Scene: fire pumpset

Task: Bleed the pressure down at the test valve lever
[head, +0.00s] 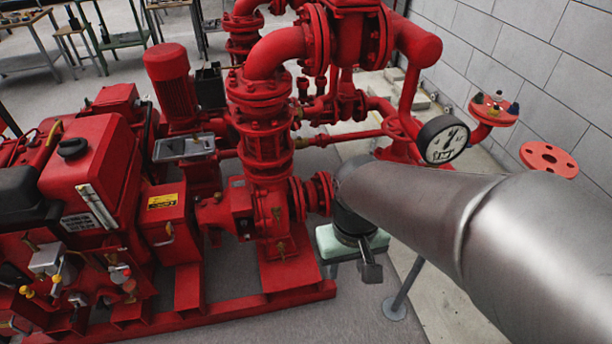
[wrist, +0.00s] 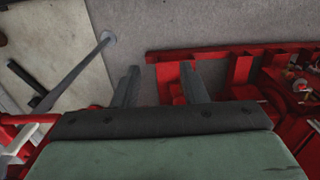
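The red fire pumpset fills the left and middle of the head view, with a vertical red pump casing (head: 262,135) and pipework. I cannot pick out the test valve lever with certainty in either view; my arm covers part of the pipework on the right. My gripper (head: 371,270) hangs below my grey arm, right of the pump's lower flange and apart from it. In the wrist view my gripper (wrist: 160,86) has its two dark fingers spread, with nothing between them. Beyond them lie grey floor and a red base frame (wrist: 222,54).
A round pressure gauge (head: 443,140) stands just above my arm. A red flange (head: 548,159) is at the right, before the block wall (head: 545,60). A grey post (head: 402,290) rises from the floor. Bare floor (head: 350,315) lies in front of the base frame.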

